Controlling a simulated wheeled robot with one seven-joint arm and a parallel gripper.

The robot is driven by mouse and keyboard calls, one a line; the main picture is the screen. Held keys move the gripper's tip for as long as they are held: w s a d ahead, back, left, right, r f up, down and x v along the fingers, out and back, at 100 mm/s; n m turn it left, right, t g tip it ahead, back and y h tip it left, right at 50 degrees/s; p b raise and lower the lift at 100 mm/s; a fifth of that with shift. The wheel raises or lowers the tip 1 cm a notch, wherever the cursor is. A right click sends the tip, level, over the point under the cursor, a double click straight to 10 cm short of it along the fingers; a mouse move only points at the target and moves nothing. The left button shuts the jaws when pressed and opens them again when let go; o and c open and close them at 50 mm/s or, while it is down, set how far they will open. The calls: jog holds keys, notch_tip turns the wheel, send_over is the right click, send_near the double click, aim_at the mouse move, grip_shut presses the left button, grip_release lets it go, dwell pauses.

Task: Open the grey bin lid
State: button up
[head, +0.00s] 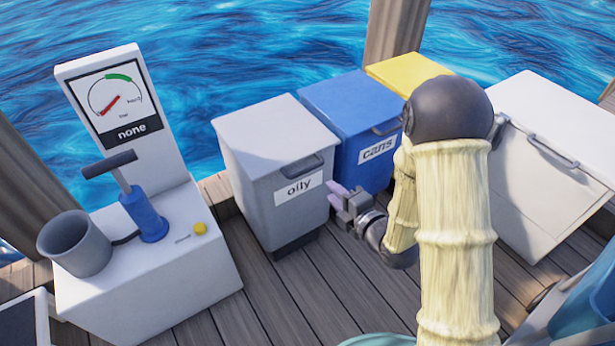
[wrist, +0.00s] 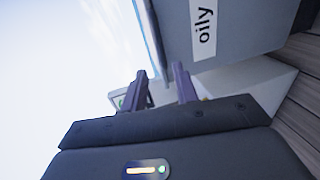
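The grey bin (head: 290,205), labelled "oily", stands on the deck with its lid (head: 265,135) shut. A grey handle (head: 302,167) sits at the lid's front edge. My gripper (head: 345,197) is at the bin's front right, beside the right end of the label and lower than the handle, and holds nothing. In the wrist view the fingers of my gripper (wrist: 161,85) are apart, with the grey bin (wrist: 235,30) close by at the upper right, turned on its side. The handle cannot be made out there.
A blue "cans" bin (head: 350,110) stands right of the grey bin, with a yellow bin (head: 405,70) beyond. A white chest (head: 545,150) is at the right. A white pump stand (head: 150,275) with a gauge is at the left. Deck planks before the grey bin are clear.

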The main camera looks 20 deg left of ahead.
aim_at(307, 168)
jog(key=b+x, duration=0.2)
jog(key=x, duration=1.1)
jog(key=shift+w+b, duration=0.2)
jog(key=shift+b, duration=0.2)
grip_shut()
